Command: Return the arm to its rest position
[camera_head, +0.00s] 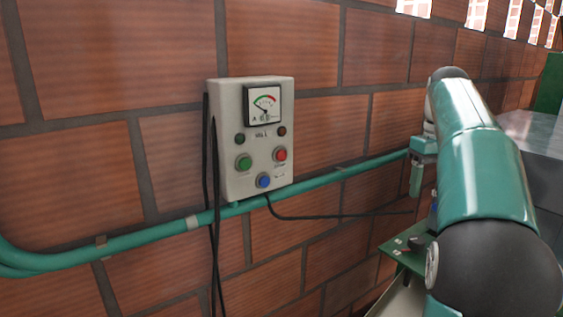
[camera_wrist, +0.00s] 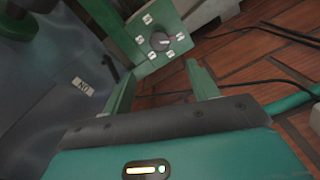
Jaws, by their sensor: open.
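My gripper shows in the wrist view (camera_wrist: 162,88), with its two green fingers apart and nothing between them. Beyond the fingers is a green panel (camera_wrist: 146,53) with a dark rotary knob (camera_wrist: 160,41) and several small white labels around it. The fingers are apart from the knob. In the head view my teal arm (camera_head: 478,170) fills the right side, bent, and part of the gripper (camera_head: 418,172) shows at its left edge near the wall. The rest of the gripper is hidden behind the arm there.
A grey control box (camera_head: 252,138) with a dial gauge and green, red and blue buttons hangs on the brick wall. A teal pipe (camera_head: 130,237) and black cables run along the wall. Grey machinery (camera_head: 540,150) stands at the far right, close behind my arm.

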